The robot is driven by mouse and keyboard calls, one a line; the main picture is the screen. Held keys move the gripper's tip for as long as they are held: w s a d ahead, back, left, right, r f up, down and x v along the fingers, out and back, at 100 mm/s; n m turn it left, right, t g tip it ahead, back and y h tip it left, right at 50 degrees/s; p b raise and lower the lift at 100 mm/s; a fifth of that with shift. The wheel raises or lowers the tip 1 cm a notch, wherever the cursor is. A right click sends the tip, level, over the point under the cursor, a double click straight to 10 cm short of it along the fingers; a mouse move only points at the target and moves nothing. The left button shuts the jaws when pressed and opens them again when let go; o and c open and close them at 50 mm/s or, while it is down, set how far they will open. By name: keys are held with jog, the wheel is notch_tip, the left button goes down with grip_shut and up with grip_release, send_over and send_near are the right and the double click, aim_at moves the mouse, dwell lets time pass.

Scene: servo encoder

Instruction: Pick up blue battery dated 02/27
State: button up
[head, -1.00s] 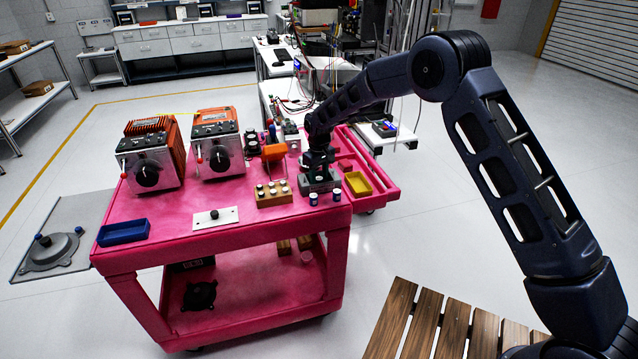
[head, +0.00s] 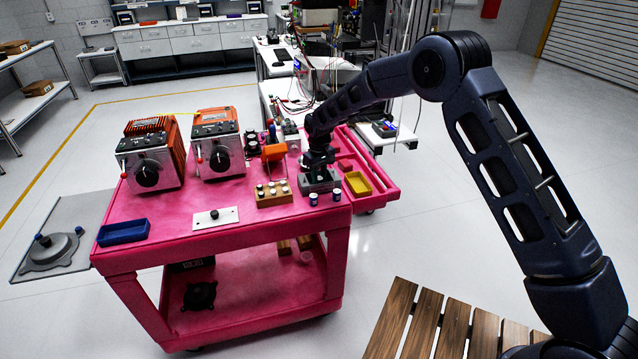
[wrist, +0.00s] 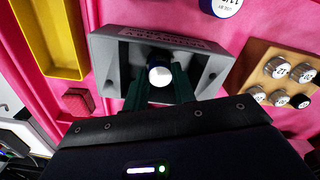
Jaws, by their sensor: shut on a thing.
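My gripper (wrist: 158,88) points down into a grey holder block (wrist: 105,52) in the wrist view. Its two dark green fingers are shut on a round, white-topped battery (wrist: 160,74) with a dark blue side. The battery is at the holder, and I cannot tell whether it is lifted clear. Its date is not readable. In the head view my gripper (head: 319,168) is over the grey holder (head: 330,184), and the held battery is hard to make out. Two blue batteries with white tops, a left one (head: 313,199) and a right one (head: 336,195), stand in front of the holder.
A wooden block with several round caps (head: 268,200) stands left of the holder. A yellow tray (head: 358,184) lies to its right. A blue tray (head: 123,232), a white plate (head: 215,218) and two orange-cased instruments share the pink cart (head: 170,258). The cart's front left is mostly bare.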

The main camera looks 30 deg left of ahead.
aim_at(319, 178)
jog(key=shift+r, duration=2.25)
